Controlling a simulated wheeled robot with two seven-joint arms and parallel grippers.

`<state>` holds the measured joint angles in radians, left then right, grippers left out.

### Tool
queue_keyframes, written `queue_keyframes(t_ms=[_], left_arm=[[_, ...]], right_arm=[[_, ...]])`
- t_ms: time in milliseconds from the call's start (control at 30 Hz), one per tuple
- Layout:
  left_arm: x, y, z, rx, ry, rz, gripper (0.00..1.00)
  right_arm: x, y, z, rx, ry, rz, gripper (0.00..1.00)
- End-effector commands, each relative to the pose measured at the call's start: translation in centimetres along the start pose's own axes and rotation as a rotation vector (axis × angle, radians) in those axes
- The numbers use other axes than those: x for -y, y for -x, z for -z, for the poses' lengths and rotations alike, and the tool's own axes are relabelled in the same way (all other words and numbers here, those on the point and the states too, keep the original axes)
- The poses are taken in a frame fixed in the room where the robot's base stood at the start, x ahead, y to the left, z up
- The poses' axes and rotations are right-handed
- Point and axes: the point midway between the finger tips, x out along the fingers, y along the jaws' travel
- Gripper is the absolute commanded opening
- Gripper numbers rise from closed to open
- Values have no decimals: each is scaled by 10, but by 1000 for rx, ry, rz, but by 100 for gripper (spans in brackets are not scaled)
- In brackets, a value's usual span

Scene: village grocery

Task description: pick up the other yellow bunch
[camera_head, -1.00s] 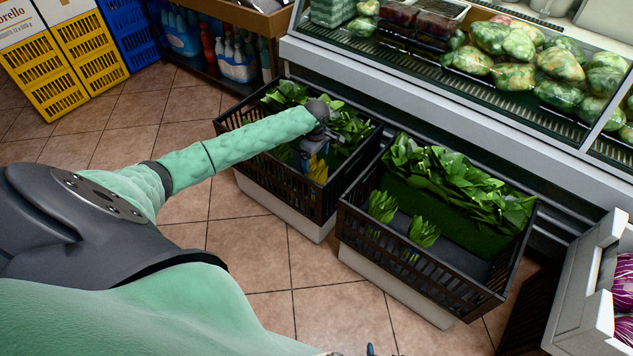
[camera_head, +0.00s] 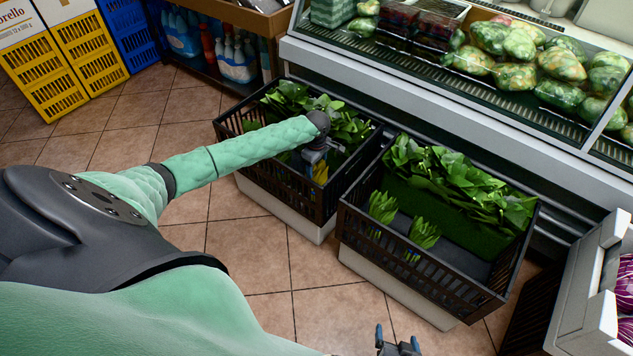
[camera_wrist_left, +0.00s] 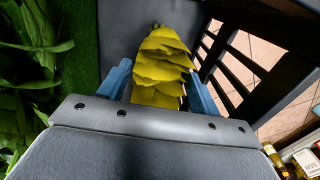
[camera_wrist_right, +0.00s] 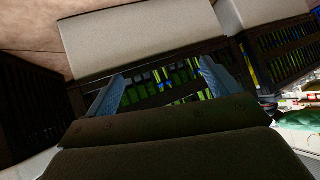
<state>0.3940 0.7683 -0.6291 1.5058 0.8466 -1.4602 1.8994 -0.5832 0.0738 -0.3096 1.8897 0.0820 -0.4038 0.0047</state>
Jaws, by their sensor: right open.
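A yellow bunch (camera_wrist_left: 160,70) of leaves lies between the fingers of my left gripper (camera_wrist_left: 160,88) in the left wrist view. The fingers flank it closely; I cannot tell whether they press on it. In the head view my left gripper (camera_head: 314,158) reaches down into the left black crate (camera_head: 262,150), and a little of the yellow bunch (camera_head: 320,172) shows below it, partly hidden. My right gripper (camera_head: 398,345) is open and empty at the bottom of the head view, in front of the crates.
Green leafy vegetables (camera_head: 345,125) fill the back of the left crate. The right black crate (camera_head: 440,285) holds more greens and two small green bunches (camera_head: 382,207). A refrigerated display (camera_head: 450,95) stands behind. A pale crate (camera_head: 575,290) is at the right. Tiled floor is free in front.

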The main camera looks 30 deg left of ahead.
Motion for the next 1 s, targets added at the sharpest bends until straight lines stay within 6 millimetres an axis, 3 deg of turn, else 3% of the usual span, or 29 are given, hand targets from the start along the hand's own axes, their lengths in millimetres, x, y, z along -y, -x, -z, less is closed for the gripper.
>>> queue_keyframes(t_ms=[33,200,633,800,933,1000], left_arm=[[0,0,0,0,0,0,42],[0,1,0,0,0,-1,14],[0,12,0,0,0,0,14],[-1,28,0,0,0,-2,14],[-1,58,0,0,-1,-2,14],[-1,70,0,0,0,-3,14]], right_arm=[[0,0,0,0,0,0,89],[0,0,0,1,0,0,89],[0,1,-8,36,-4,0,89],[-5,7,-59,167,-17,-6,89],[-4,12,-73,220,-26,-5,89],[-3,12,-69,213,-25,-5,89]])
